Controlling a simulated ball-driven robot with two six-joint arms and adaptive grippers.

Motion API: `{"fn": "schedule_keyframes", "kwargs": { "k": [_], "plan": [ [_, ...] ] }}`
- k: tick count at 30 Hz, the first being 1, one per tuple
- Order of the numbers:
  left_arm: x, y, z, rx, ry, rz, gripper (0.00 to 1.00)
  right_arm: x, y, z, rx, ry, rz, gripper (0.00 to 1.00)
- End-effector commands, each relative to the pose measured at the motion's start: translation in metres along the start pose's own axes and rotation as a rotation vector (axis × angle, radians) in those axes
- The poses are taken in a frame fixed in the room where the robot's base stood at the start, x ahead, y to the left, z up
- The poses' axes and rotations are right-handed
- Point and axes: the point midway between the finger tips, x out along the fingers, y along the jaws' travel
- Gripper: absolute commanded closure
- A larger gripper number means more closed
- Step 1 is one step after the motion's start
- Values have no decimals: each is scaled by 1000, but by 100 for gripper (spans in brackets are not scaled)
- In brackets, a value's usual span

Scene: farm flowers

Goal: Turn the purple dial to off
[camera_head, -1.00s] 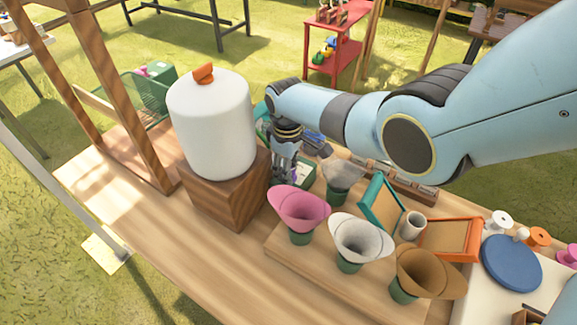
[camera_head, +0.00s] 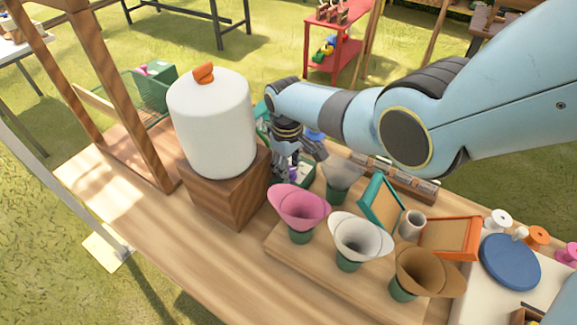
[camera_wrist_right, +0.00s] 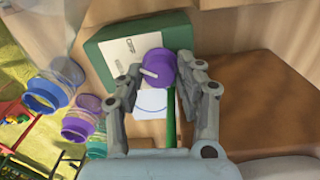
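The purple dial (camera_wrist_right: 160,66) sits on a green box (camera_wrist_right: 110,45) with a white label. A white pointer mark on the dial points left and slightly up, and the label reads "OFF" above left of the dial. My right gripper (camera_wrist_right: 160,68) has its fingers on either side of the dial, spread with a narrow gap visible on the left; contact on the right is unclear. In the head view my right gripper (camera_head: 296,165) reaches down behind the wooden block, mostly hiding the dial and box. My left gripper is out of view.
A white tank (camera_head: 212,125) with an orange top stands on a wooden block (camera_head: 228,195) left of my gripper. Pink (camera_head: 298,207), white (camera_head: 361,238) and brown (camera_head: 428,272) flower-shaped cones stand in front on a board. A wooden frame stands at far left.

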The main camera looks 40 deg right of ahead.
Motion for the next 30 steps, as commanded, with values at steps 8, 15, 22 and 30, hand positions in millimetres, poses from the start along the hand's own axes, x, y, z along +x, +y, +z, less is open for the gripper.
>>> {"fn": "schedule_keyframes", "kwargs": {
  "k": [8,15,22,30],
  "plan": [
    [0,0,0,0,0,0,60,0,0,0,-1,1,0,45],
    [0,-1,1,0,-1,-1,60,-6,0,-1,-1,3,1,45],
    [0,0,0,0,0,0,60,-35,0,-1,-1,5,2,45],
    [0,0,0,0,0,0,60,-91,0,-1,-1,4,2,45]
  ]
}}
